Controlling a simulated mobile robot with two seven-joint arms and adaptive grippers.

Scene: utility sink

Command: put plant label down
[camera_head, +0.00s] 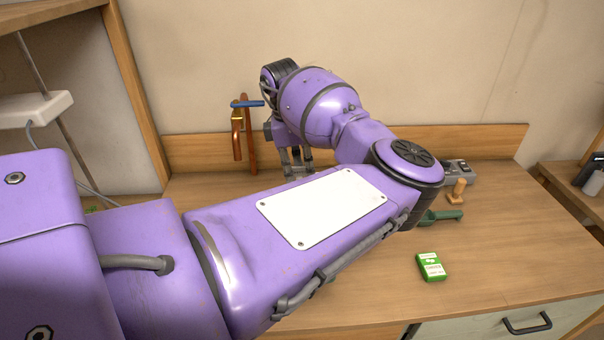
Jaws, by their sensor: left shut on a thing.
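My left gripper (297,166) points down over the back of the wooden worktop (350,300), close to the low wooden backboard. It is small and partly shaded beneath the purple wrist. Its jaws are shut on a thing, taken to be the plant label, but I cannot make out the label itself. My purple forearm crosses the picture and hides much of the worktop's middle and left. I cannot tell whether the held thing touches the worktop. My right gripper is not in view.
A green packet (430,267) lies at the front right. A green-handled tool (443,216), a wooden peg-like tool (457,191) and a grey box (459,172) are behind it. Copper pipes (250,140) with a blue-handled valve (248,104) rise at the back wall. Front-right worktop is largely clear.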

